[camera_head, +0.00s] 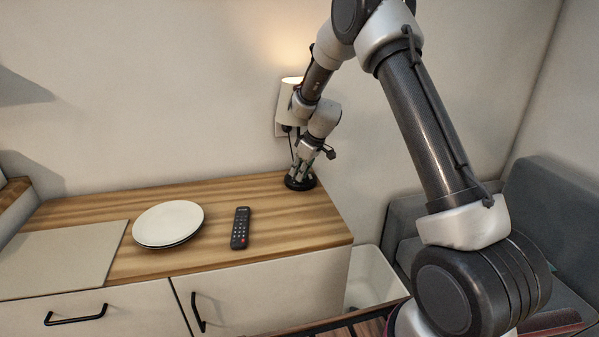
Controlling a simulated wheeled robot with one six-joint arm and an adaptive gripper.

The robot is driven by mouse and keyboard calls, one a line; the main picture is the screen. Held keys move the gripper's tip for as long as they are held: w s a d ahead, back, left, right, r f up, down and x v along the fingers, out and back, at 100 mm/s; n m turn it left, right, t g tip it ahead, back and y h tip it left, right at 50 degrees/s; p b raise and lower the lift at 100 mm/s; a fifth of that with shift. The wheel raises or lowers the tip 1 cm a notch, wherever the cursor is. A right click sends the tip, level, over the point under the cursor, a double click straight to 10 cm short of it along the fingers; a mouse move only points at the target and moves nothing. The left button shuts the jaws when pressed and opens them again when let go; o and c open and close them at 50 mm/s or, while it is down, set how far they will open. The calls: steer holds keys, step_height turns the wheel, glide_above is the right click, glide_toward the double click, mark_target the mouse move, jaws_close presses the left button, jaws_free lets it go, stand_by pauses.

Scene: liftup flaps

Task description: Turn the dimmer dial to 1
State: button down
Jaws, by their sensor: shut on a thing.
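A black, round, low object (300,184), apparently the dimmer dial, sits on the wooden counter near its back right corner. My gripper (301,173) points down onto it from above, and its fingers are shut on it. The fingers and wrist cover much of its top, so no marks, numbers or pointer can be read. A lit wall lamp (292,80) glows warm behind my arm, above a pale wall plate (283,112) that my arm partly hides. A thin dark cord runs down from the plate towards the dial.
A stacked-looking white plate (168,223) and a black remote (240,228) lie on the counter (285,225), left of my gripper. A pale panel (60,255) covers the counter's left. Cabinet fronts with black handles are below. A grey sofa (550,210) stands right, behind my arm.

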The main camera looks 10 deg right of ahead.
steer(key=c, duration=1.4)
jaws_free()
steer(key=shift+c, duration=0.2)
steer(key=shift+o, duration=0.3)
steer(key=shift+r, duration=0.35)
steer(key=shift+s+d+r, duration=0.35)
steer(key=shift+r, duration=0.2)
steer(key=shift+s+d+r, duration=0.3)
steer(key=shift+r, duration=0.25)
steer(key=s+d, duration=0.7)
steer(key=s, duration=0.1)
steer(key=shift+d, duration=0.35)
steer(key=shift+s+f, duration=0.1)
